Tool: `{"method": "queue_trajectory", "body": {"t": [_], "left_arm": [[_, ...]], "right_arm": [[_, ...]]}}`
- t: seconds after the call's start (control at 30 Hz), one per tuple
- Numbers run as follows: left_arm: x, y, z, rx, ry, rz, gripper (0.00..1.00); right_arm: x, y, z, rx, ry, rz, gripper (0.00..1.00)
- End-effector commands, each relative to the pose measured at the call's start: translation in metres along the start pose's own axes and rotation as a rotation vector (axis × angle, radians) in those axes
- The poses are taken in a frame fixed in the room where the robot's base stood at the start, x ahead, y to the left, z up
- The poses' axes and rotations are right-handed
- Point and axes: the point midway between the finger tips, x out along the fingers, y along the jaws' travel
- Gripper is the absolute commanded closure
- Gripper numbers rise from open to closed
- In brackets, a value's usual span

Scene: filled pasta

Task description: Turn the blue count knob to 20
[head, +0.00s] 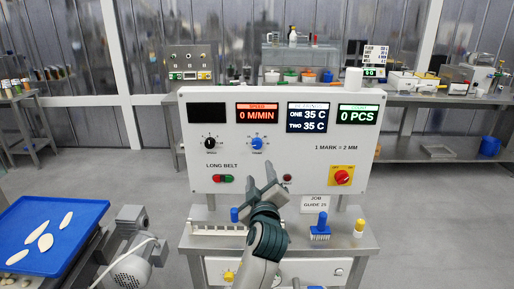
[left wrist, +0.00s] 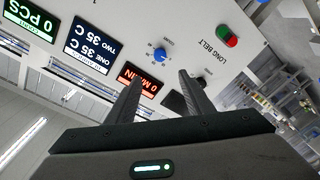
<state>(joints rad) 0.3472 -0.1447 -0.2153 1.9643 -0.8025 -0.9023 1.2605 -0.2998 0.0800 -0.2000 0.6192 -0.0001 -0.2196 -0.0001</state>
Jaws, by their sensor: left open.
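The blue count knob (head: 257,143) sits on the white control panel (head: 300,165), below the red display (head: 257,113) that reads 0 M/MIN. A green-topped display (head: 357,115) reads 0 PCS. In the left wrist view the blue knob (left wrist: 160,54) appears beyond and between my fingertips. My left gripper (head: 262,174) is open and empty, below the knob and apart from it; its fingers also show in the left wrist view (left wrist: 158,95). The number the knob points to is too small to read. My right gripper is not in view.
A black knob (head: 210,143) is left of the blue one. Green and red buttons (head: 222,178) sit lower left, and a red-and-yellow switch (head: 341,176) lower right. A blue tray (head: 50,236) with pale pieces stands at left. A blue brush (head: 320,229) stands on the ledge.

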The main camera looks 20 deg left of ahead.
Motion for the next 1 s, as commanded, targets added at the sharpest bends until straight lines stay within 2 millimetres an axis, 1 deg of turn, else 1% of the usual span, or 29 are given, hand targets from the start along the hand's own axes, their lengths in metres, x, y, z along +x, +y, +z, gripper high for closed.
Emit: {"method": "queue_trajectory", "body": {"t": [0.17, 0.37, 0.57, 1.0], "left_arm": [[0.002, 0.000, 0.000, 0.002, -0.001, 0.000, 0.53], [0.014, 0.001, 0.000, 0.005, -0.001, 0.000, 0.53], [0.041, 0.002, -0.002, 0.007, -0.001, 0.000, 0.53], [0.113, 0.002, -0.002, 0.007, -0.001, -0.001, 0.53]], "right_arm": [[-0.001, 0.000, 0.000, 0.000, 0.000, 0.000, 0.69], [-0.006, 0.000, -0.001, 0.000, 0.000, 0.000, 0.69], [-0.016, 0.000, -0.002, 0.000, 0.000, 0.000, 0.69], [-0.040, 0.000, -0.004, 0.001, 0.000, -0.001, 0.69]]}}
